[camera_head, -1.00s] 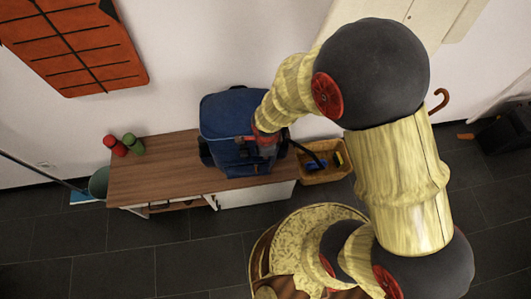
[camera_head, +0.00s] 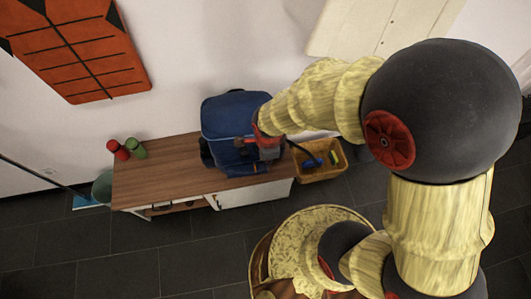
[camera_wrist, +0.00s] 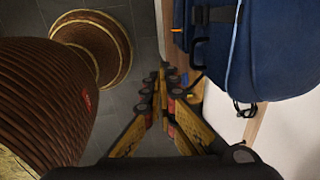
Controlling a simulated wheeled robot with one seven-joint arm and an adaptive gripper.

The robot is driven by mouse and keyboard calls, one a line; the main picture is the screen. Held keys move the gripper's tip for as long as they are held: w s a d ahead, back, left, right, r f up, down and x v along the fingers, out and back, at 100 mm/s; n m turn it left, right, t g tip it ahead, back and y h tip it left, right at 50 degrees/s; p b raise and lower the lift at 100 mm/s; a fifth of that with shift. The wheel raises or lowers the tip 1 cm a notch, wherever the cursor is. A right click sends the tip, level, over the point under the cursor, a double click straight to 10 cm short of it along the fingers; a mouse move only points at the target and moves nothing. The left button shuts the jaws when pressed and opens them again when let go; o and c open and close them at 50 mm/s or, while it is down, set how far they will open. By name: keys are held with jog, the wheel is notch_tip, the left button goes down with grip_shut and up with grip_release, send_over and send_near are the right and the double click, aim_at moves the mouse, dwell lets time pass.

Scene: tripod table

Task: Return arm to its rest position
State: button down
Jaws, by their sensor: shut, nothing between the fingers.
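My arm reaches from the right of the head view toward a blue backpack (camera_head: 236,110) on a wooden bench. My gripper (camera_head: 244,143) appears in front of the backpack there, though its fingertips are hard to make out. In the wrist view my gripper (camera_wrist: 163,72) is shut and empty, its yellow and black fingers running together. The backpack (camera_wrist: 285,45) fills the upper right of that view, beside the fingers. The gap between fingers and backpack is hard to judge.
The bench (camera_head: 165,165) has red (camera_head: 118,149) and green (camera_head: 136,148) items at its left. A basket (camera_head: 322,172) with blue and yellow things stands at its right end. A pale cabinet (camera_head: 375,25) and an orange panel (camera_head: 85,50) are at the wall. Dark floor lies in front.

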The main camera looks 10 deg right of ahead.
jog(key=shift+s+r, duration=0.55)
jog(key=shift+r, duration=0.2)
jog(key=s+d+r+n+t, duration=0.1)
jog(key=s+d+r+n, duration=0.1)
jog(key=r+n, duration=0.4)
jog(key=s+d+r+n+t, duration=0.1)
jog(key=d+r+n, duration=0.3)
jog(key=r, duration=0.9)
jog(key=s+d+r+n+t, duration=0.2)
jog(key=s+d+r+n, duration=0.1)
jog(key=r+n, duration=0.6)
jog(key=shift+s+r, duration=0.45)
jog(key=shift+r, duration=0.05)
